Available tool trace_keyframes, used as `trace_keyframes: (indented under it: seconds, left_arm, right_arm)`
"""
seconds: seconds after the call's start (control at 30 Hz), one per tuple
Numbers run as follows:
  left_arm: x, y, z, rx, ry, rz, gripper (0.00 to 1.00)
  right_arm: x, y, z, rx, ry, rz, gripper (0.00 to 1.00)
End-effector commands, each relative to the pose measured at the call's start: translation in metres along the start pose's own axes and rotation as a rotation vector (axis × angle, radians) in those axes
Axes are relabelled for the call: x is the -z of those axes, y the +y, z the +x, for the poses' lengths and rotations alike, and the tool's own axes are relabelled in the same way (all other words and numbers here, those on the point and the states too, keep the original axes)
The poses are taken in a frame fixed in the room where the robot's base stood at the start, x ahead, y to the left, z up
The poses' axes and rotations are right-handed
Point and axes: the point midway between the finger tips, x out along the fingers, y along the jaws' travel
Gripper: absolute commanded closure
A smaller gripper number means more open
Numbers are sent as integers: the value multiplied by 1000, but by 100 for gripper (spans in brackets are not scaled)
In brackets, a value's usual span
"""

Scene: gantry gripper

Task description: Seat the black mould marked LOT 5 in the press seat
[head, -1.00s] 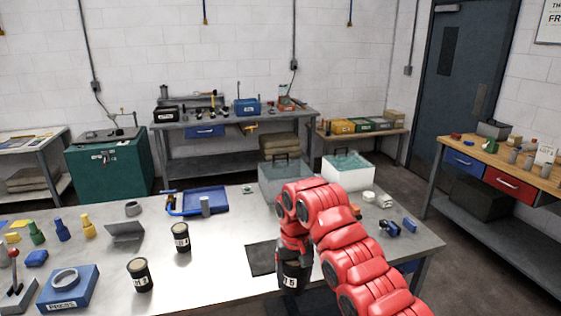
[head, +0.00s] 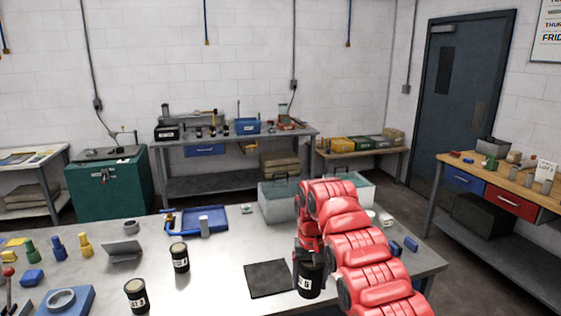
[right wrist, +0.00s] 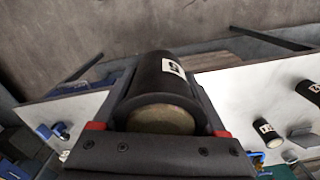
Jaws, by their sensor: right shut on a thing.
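The black mould (head: 310,281) with a white label ending in 5 is at the right of the dark mat. My right gripper (head: 309,262) is shut around it. In the right wrist view the mould (right wrist: 165,85) lies between the two fingers, its 5 label showing and its pale round end towards the camera. I cannot tell whether its base touches the bench. The blue press seat (head: 82,303) with a grey ring is at the lower left, far from the gripper and partly cut off by the frame. My left gripper is not in view.
Two other black labelled moulds (head: 180,260) (head: 136,298) stand between the mat (head: 267,265) and the press seat. A grey angled plate (head: 122,251), a blue tray (head: 213,223) and several coloured bottles are further back. Clear bins stand behind my right arm. The bench middle is mostly bare.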

Motion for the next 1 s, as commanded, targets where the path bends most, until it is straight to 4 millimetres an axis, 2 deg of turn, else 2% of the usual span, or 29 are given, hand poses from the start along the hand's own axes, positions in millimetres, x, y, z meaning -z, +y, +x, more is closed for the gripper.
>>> trace_keyframes:
  seconds: [1.0]
  left_arm:
    - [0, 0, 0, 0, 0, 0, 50]
  right_arm:
    - [2, 3, -8, 8, 4, 5, 82]
